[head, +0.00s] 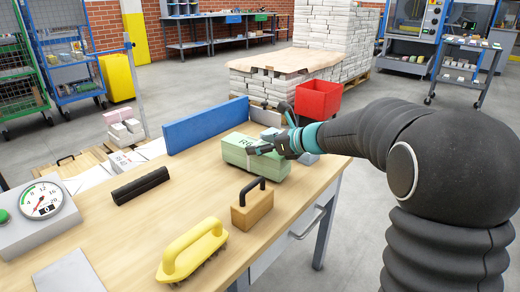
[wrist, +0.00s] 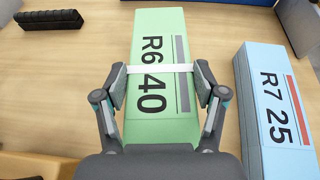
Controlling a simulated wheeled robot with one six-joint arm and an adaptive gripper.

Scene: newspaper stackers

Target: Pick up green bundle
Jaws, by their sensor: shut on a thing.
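The green bundle (head: 240,152) lies on the wooden table near the blue back board. In the wrist view the green bundle (wrist: 160,35) shows the print "R6 40", a grey stripe and a white band across it. My gripper (wrist: 161,84) has one finger at each long side of the bundle, near the white band, and is shut on it. In the head view my gripper (head: 276,145) reaches over the bundle from the right and hides part of its top. I cannot tell whether the bundle is clear of the table.
A light blue bundle (wrist: 270,95) marked "R7 25" stands close on the right. A wooden block with a black handle (head: 252,207), a yellow-handled brush (head: 190,250), a black bar (head: 140,184) and a dial scale (head: 40,215) are on the table. The blue board (head: 205,125) edges the back.

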